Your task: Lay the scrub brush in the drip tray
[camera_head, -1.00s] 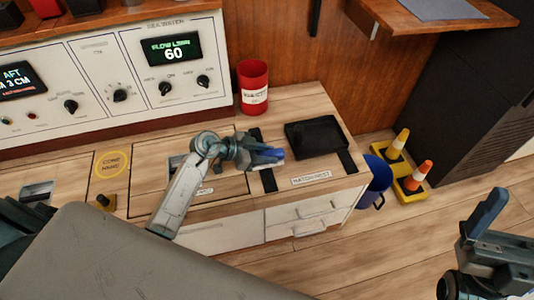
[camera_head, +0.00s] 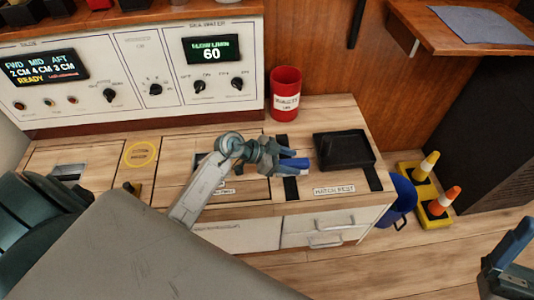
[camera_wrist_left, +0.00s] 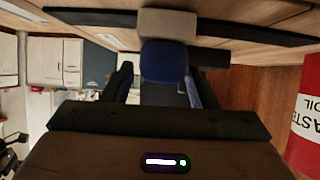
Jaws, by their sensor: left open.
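My left gripper (camera_head: 292,160) is open, low over the wooden counter, its fingers pointing right. In the left wrist view, a block with a pale part (camera_wrist_left: 168,24) and a dark blue part (camera_wrist_left: 164,62), which looks like the scrub brush, shows between the spread fingers. I cannot tell whether they touch it. In the head view, the fingers mostly hide it. A black, shallow tray (camera_head: 345,149), apparently the drip tray, lies just right of the left gripper and looks empty. My right gripper (camera_head: 510,258) is cut off at the right edge.
A red can (camera_head: 285,94) stands behind the left gripper. A label (camera_head: 334,190) and dark strips (camera_head: 291,188) mark the counter around the tray. A blue bucket (camera_head: 401,198) and traffic cones (camera_head: 436,202) stand on the floor to the right. The control panel (camera_head: 130,75) stands behind.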

